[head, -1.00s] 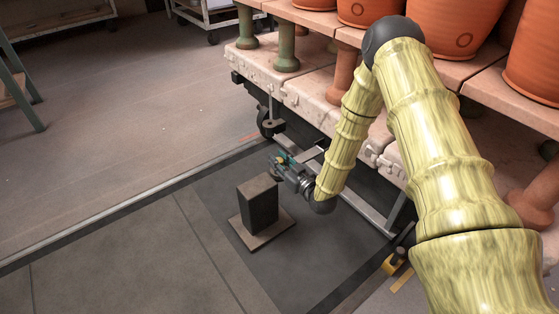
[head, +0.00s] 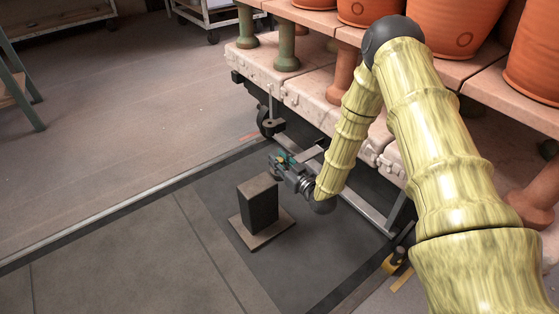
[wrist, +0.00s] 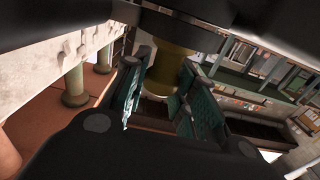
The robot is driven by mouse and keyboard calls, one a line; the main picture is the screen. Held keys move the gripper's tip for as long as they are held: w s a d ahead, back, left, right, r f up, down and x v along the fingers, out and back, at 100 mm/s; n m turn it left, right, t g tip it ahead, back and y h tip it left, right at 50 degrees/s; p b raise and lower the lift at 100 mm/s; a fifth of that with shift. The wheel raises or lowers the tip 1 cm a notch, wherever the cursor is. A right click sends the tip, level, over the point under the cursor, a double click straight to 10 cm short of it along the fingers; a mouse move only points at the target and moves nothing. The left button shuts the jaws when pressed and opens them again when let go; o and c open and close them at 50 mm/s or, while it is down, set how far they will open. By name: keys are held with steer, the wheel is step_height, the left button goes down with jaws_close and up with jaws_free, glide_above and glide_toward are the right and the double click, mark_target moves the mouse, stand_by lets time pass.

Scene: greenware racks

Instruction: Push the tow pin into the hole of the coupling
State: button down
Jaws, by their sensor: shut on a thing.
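My gripper (head: 284,161) is low beside the rack cart, just behind the dark block. In the wrist view, its two teal-padded fingers (wrist: 163,100) are closed around an olive-yellow round piece (wrist: 172,66), which looks like the tow pin. In the head view only a small yellowish spot of it shows at the fingers. A pale metal bar (head: 312,153) runs from under the cart to near the gripper. The coupling and its hole are not clear in either view; the gripper and fingers cover that area. I cannot tell whether the pin is in the hole.
A dark upright block (head: 258,204) on a square base plate (head: 262,236) stands close in front of the gripper. The rack cart (head: 305,97) with terracotta pots (head: 455,25) overhangs to the right. A dark caster (head: 265,122) is behind. Floor to the left is clear.

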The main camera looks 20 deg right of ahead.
steer(key=c, duration=1.1)
jaws_free()
steer(key=v, duration=1.2)
